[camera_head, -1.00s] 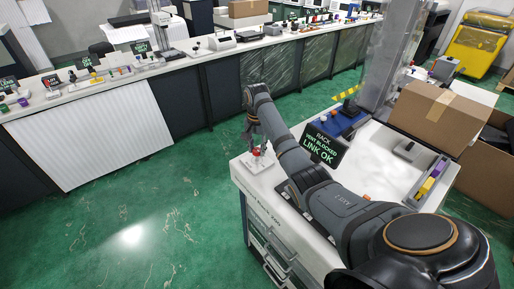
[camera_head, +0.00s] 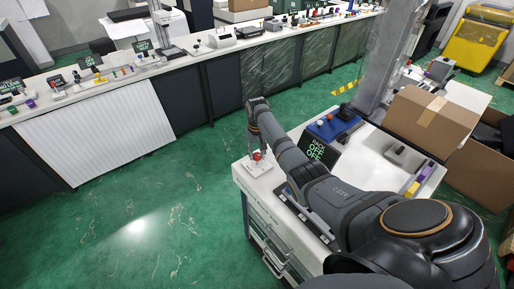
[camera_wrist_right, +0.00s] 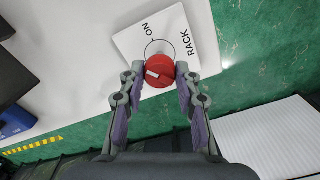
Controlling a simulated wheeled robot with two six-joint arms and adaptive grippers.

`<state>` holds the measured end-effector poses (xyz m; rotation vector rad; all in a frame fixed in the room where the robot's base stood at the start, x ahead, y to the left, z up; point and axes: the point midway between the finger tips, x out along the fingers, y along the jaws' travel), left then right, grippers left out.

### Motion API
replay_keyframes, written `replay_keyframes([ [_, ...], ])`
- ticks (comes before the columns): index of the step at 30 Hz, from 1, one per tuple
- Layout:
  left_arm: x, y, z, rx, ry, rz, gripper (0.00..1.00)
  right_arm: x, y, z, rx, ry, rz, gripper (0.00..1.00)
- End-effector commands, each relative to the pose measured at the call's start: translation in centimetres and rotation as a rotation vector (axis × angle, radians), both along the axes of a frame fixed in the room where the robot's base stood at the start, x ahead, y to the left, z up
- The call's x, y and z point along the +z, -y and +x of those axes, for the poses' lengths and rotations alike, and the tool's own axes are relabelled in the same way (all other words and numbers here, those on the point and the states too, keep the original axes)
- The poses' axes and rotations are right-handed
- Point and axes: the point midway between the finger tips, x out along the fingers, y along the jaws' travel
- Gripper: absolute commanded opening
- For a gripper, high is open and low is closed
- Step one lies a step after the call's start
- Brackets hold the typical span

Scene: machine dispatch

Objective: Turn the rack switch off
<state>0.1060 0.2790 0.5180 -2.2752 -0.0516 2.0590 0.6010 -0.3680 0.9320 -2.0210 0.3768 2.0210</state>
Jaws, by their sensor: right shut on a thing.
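The rack switch is a red round knob (camera_head: 257,156) on a white plate (camera_head: 262,168) at the near-left corner of the bench. In the right wrist view the red knob (camera_wrist_right: 160,82) has a white mark, and its plate (camera_wrist_right: 128,42) is lettered ON and RACK. The white mark points left in that view, away from the word ON. My right gripper (camera_head: 256,148) is above the plate, and its fingers (camera_wrist_right: 159,72) are shut on the knob from both sides. A black sign (camera_head: 318,150) behind the arm reads RACK and OFF. My left gripper is not in view.
A blue box (camera_head: 334,126) stands behind the sign. A cardboard box (camera_head: 432,122) is at the right. A long counter (camera_head: 200,58) with many small devices runs along the back. The green floor (camera_head: 150,215) at the left is clear.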

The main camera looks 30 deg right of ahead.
Motion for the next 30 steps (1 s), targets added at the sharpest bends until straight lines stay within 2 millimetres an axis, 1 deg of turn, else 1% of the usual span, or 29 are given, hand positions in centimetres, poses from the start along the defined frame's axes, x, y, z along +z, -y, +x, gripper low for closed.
replay_keyframes([
  [1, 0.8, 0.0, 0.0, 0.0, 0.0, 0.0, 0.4, 0.4, 0.0, 0.0, 0.041, -0.001, 0.0, 0.01],
  [12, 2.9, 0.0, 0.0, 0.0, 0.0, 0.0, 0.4, 0.3, 0.0, 0.0, 0.392, 0.0, 0.001, 0.01],
  [21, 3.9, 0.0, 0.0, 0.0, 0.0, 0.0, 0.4, 0.1, -0.1, 0.0, 0.652, 0.001, 0.001, 0.01],
  [30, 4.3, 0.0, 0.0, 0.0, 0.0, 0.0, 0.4, 0.0, -0.1, 0.0, 0.828, 0.001, 0.001, 0.01],
])
